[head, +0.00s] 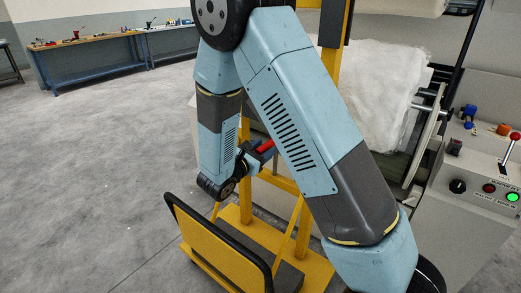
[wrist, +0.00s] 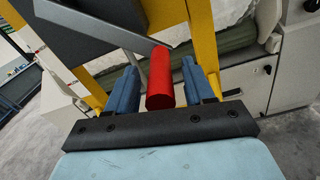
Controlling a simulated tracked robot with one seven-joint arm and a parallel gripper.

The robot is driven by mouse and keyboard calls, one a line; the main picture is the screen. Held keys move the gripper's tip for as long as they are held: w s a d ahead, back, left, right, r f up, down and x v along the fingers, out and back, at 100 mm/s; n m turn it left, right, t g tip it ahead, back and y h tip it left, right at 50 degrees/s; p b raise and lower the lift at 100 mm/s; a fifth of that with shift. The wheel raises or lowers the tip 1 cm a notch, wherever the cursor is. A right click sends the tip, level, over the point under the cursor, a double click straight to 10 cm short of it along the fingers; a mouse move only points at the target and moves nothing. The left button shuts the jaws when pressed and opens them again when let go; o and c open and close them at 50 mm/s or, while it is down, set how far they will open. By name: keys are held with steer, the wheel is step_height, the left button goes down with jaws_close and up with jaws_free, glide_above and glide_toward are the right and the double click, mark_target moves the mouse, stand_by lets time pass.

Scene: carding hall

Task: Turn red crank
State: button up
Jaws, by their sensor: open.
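The red crank handle (wrist: 160,80) is a short red cylinder in the middle of the wrist view. A grey bar (wrist: 95,24) runs from its far end to the upper left. My gripper (wrist: 164,82) is open, with one blue finger on each side of the red handle and a narrow gap on both sides. In the head view a bit of the red handle (head: 265,146) shows beside my gripper (head: 257,152), between my arm links. My arm hides most of the crank there.
A yellow frame (head: 245,215) with a yellow, black-edged panel (head: 222,245) stands below my gripper. A machine with white fibre (head: 375,90) and a control panel (head: 485,165) are at right. Workbenches (head: 95,60) stand far left. The grey floor at left is clear.

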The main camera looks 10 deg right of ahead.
steer(key=shift+w+d, duration=0.1)
jaws_close()
stand_by(0.5)
steer(key=shift+a, duration=0.3)
steer(key=shift+d+r, duration=0.1)
